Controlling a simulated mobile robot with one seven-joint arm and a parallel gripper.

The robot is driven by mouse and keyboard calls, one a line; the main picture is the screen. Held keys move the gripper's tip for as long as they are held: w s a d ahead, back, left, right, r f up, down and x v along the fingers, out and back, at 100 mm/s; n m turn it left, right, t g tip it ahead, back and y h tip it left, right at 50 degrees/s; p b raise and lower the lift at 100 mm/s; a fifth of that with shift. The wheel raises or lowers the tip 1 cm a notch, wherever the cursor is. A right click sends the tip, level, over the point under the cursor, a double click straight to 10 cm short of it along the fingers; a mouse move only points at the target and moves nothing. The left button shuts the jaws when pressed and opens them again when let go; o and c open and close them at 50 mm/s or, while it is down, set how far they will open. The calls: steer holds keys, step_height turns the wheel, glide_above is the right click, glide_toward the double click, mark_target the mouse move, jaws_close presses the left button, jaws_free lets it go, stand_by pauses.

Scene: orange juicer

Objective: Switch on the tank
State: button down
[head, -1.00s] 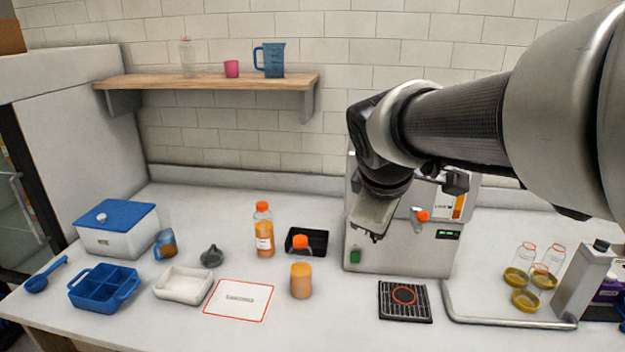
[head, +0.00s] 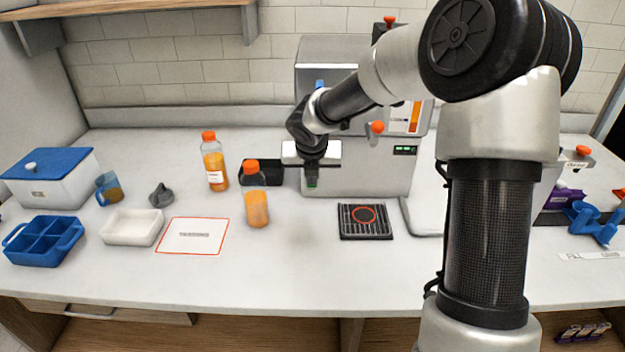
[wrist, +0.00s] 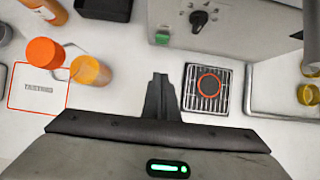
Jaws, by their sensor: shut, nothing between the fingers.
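The tank is the grey metal machine (head: 365,178) against the back wall; part of it also shows in the wrist view (wrist: 255,45). A green switch (wrist: 162,38) is low on the left of its front in the wrist view, with a black knob (wrist: 199,18) to its right. My gripper (head: 312,178) is in front of the machine's lower left in the head view and largely covers the switch. In the wrist view my gripper (wrist: 160,78) is shut and empty, with its tips below the switch in the picture. I cannot tell whether they touch the machine.
A black drip grate (head: 365,221) lies before the machine. Two orange-capped bottles (head: 257,207) (head: 214,165) and a black tray (head: 270,172) stand to the left. A white dish (head: 131,228) and blue bin (head: 42,243) are farther left. My arm covers much of the right side.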

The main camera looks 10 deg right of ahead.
steer(key=b+x, duration=0.3)
steer(key=x, duration=0.7)
steer(key=shift+f, duration=0.2)
steer(key=shift+w+d+r, duration=0.15)
steer(key=shift+w+r, duration=0.1)
steer(key=shift+w, duration=0.4)
steer(key=shift+w+d+r, duration=0.1)
steer(key=shift+w+r, duration=0.15)
steer(key=shift+w, duration=0.4)
steer(key=shift+w+d+r, duration=0.15)
steer(key=shift+w+r, duration=0.1)
steer(key=shift+w, duration=0.4)
steer(key=shift+r, duration=0.1)
steer(key=shift+w+r+p, duration=0.15)
steer(key=shift+w+p, duration=0.1)
steer(key=shift+p, duration=0.55)
steer(key=shift+r, duration=0.1)
